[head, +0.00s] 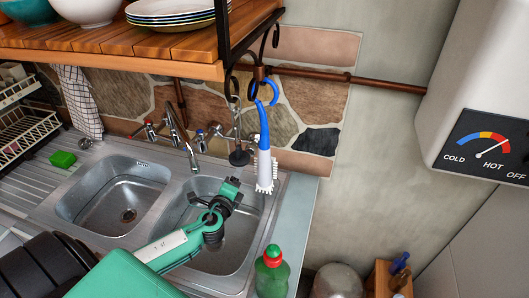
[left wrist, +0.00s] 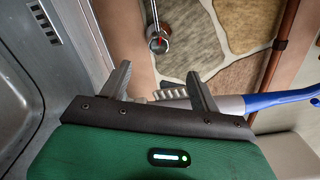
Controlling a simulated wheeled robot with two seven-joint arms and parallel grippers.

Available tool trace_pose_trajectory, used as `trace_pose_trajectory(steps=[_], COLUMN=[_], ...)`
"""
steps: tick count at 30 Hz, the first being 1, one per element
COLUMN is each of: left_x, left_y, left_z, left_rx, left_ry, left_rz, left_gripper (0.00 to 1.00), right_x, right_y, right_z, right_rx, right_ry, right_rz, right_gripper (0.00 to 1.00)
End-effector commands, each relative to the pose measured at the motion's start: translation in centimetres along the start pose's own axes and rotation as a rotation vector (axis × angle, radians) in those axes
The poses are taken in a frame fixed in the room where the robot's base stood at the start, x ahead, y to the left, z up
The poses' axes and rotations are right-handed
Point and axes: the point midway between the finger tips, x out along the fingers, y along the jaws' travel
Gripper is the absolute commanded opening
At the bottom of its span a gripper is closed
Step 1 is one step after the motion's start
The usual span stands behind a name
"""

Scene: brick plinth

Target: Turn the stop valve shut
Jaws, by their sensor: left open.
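No part can be made out for certain as the stop valve. A brown fitting (head: 261,73) on the copper pipe sits under the shelf, partly hidden by dark scrollwork and the blue hook of a hanging brush. My left gripper (head: 228,194) is over the right sink basin, below the fitting and left of the brush. In the left wrist view its two fingers (left wrist: 160,82) are apart with nothing held between them. A round metal tap end with a red mark (left wrist: 159,43) shows beyond the fingertips. My right gripper is in neither view.
The blue and white brush (head: 265,150) hangs close to the right of my left gripper. The mixer tap (head: 178,128) rises behind the basins. A wooden shelf (head: 150,52) overhangs the back. A green bottle (head: 272,272) stands at the front right.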

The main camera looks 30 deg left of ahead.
Motion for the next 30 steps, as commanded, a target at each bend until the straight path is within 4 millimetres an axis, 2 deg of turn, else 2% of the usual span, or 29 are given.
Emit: trace_pose_trajectory(steps=[8,21,30], left_x=[3.4,10.5,13.3], left_y=[-0.4,-0.3,-0.1], left_z=[0.1,0.0,-0.1], left_rx=[0.001,0.001,0.001], left_ry=[-0.001,0.000,0.002], left_rz=[-0.001,0.000,0.001], left_gripper=[0.63,0.63,0.63], right_x=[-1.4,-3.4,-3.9], right_y=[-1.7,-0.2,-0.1], right_z=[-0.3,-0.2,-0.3], right_rx=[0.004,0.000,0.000], right_ry=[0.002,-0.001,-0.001], right_rz=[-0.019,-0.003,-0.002], right_gripper=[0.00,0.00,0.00])
